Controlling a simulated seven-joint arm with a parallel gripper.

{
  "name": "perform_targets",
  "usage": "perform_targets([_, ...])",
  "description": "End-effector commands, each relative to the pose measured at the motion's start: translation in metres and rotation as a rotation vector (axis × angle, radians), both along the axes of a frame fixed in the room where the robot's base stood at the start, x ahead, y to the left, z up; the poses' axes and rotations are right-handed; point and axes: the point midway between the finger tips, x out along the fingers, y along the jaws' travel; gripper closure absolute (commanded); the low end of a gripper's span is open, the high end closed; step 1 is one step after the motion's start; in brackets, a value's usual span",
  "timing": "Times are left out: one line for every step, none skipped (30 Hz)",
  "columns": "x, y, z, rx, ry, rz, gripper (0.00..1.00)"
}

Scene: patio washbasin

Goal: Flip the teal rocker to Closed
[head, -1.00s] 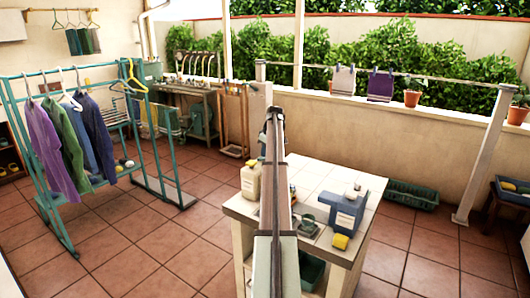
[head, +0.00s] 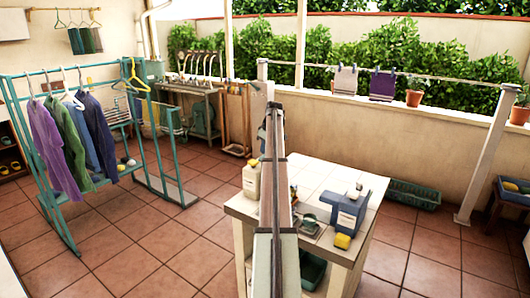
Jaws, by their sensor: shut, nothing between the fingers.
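I cannot make out the teal rocker for certain; at this size no rocker or its position can be read. A white-topped table (head: 318,170) stands in the middle, partly hidden by my raised arm. On it, right of my arm, is a small grey fixture (head: 309,222) with a dark, unclear shape. Beside it stands a blue-grey container (head: 349,213) with a pale label. My arm rises from the bottom edge to a dark joint at the centre. My gripper cannot be made out, probably hidden behind the arm.
A teal clothes rack (head: 62,240) stands left, a green trough (head: 414,194) by the wall. Floor between rack and table is clear.

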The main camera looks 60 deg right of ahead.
Motion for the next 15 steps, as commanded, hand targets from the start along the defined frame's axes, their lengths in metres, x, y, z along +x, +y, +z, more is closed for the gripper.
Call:
perform_targets([0.000, 0.001, 0.010, -0.001, -0.001, 0.001, 1.00])
perform_targets([0.000, 0.002, 0.015, -0.001, -0.001, 0.001, 1.00])
perform_targets([0.001, 0.004, 0.023, -0.002, -0.001, 0.000, 1.00])
perform_targets([-0.001, 0.004, 0.029, -0.002, -0.001, -0.001, 1.00])
perform_targets([-0.004, 0.004, 0.035, -0.002, -0.001, -0.001, 1.00])
perform_targets([-0.006, 0.004, 0.042, -0.002, -0.001, -0.001, 1.00])
perform_targets([-0.008, 0.005, 0.048, -0.002, -0.001, -0.001, 1.00])
perform_targets([-0.010, 0.005, 0.054, -0.002, -0.001, -0.001, 1.00])
perform_targets([-0.012, 0.005, 0.062, -0.003, -0.001, -0.001, 1.00])
perform_targets([-0.014, 0.005, 0.067, -0.002, -0.001, -0.001, 1.00])
perform_targets([-0.015, 0.006, 0.072, -0.002, -0.001, -0.001, 1.00])
perform_targets([-0.017, 0.006, 0.078, -0.002, -0.001, -0.001, 1.00])
perform_targets([-0.018, 0.006, 0.083, -0.002, -0.001, -0.001, 1.00])
perform_targets([-0.020, 0.006, 0.088, -0.002, -0.001, -0.001, 1.00])
perform_targets([-0.021, 0.007, 0.093, -0.002, -0.001, -0.001, 1.00])
